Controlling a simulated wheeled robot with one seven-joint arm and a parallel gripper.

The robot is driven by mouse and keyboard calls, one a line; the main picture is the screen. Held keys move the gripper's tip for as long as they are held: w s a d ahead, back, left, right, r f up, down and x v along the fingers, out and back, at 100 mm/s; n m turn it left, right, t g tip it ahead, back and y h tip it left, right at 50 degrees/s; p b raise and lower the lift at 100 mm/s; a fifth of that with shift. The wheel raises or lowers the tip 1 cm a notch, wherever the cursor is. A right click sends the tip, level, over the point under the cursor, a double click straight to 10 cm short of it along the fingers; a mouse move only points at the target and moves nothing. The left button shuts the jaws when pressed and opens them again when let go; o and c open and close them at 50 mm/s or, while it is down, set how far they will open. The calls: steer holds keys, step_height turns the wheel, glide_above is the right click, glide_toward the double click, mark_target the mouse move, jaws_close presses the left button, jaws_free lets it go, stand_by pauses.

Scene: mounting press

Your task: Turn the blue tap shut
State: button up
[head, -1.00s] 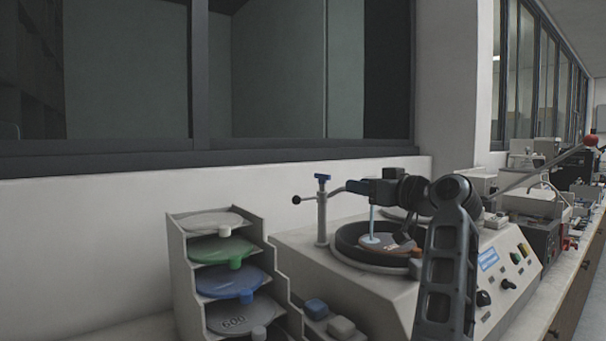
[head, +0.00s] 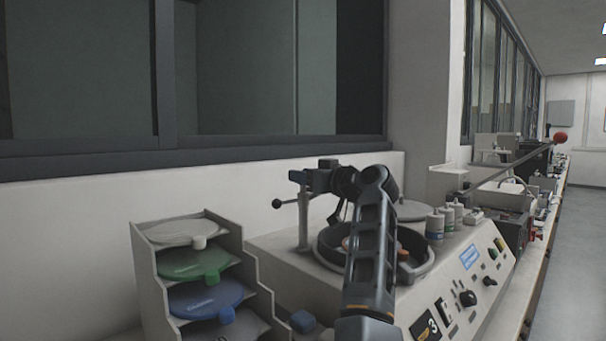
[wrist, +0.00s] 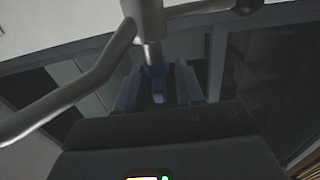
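The tap's grey post (head: 303,222) stands at the back left of the polishing machine, with a black-knobbed side rod (head: 277,203). My gripper (head: 297,177) is at the top of this post and covers the blue tap handle in the head view. In the wrist view the blue tap (wrist: 156,73) shows between the two fingers of my gripper (wrist: 157,88). The fingers look apart, with a gap on each side of the handle. The curved spout (wrist: 70,95) runs off to the left there. Where the spout ends over the wheel is hidden behind my arm.
The round wheel bowl (head: 420,268) lies under my arm. A stepped rack (head: 145,265) of coloured discs stands at the left front. Bottles (head: 435,226) and a long red-knobbed lever (head: 520,158) are to the right. A window wall is behind.

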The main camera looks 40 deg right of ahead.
steer(key=shift+w, duration=0.2)
jaws_close()
